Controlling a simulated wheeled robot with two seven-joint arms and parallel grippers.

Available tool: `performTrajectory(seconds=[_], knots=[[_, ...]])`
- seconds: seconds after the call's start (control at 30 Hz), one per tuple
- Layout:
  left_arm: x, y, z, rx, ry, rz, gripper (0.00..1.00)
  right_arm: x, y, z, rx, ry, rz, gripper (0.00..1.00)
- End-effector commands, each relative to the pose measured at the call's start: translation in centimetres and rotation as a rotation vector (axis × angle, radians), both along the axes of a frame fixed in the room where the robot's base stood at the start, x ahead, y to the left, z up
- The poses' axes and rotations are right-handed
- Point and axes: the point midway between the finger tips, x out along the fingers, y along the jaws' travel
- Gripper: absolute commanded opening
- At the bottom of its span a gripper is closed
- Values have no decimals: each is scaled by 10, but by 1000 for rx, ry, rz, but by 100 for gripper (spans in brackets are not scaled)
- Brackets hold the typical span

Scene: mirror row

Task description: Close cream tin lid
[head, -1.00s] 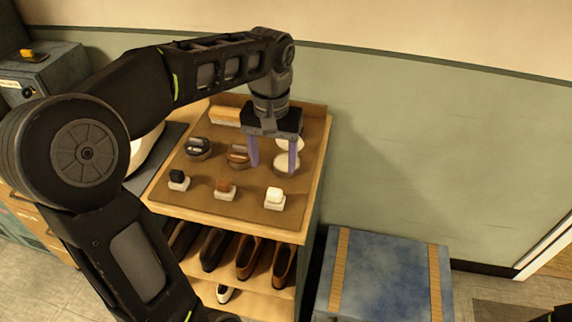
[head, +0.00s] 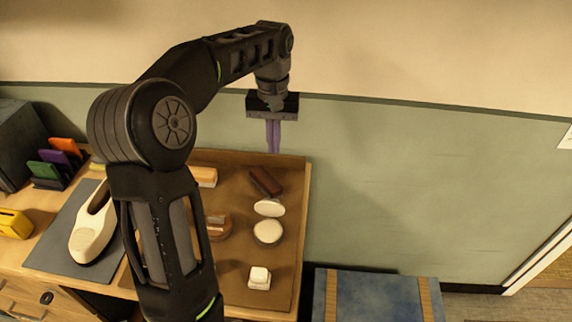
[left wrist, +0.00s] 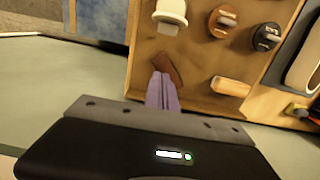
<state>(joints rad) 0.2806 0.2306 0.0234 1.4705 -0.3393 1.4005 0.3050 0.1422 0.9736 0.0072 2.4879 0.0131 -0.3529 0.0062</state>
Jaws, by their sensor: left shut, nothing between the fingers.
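The cream tin (head: 268,233) sits on the brown board, with pale cream showing in its round body. Its white lid (head: 269,208) stands open, tilted up at the tin's back edge. The tin and lid also show at the top of the left wrist view (left wrist: 171,12). My left gripper (head: 273,150) is shut and empty, its purple fingers together, pointing down behind the lid near the wall and apart from it. My right gripper is not in view.
A brown tin (head: 217,226) is left of the cream tin, and a white-topped jar (head: 259,278) is in front. A cream shoe (head: 93,225) lies on a grey mat. A blue-topped bench (head: 375,297) stands at right.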

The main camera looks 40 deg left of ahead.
Motion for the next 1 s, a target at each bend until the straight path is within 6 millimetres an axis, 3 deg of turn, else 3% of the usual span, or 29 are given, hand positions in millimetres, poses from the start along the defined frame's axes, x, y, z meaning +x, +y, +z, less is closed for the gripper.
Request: performTrajectory(seconds=[0.33, 0.53, 0.9, 1.0], knots=[[-1, 0, 2, -2, 1, -1, 0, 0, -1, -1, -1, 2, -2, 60], [-1, 0, -6, -2, 1, -1, 0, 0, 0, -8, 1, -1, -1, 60], [-3, -1, -61, -2, 1, -1, 0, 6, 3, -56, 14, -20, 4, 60], [-5, -1, -76, -3, 5, 0, 0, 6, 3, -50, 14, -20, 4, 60]])
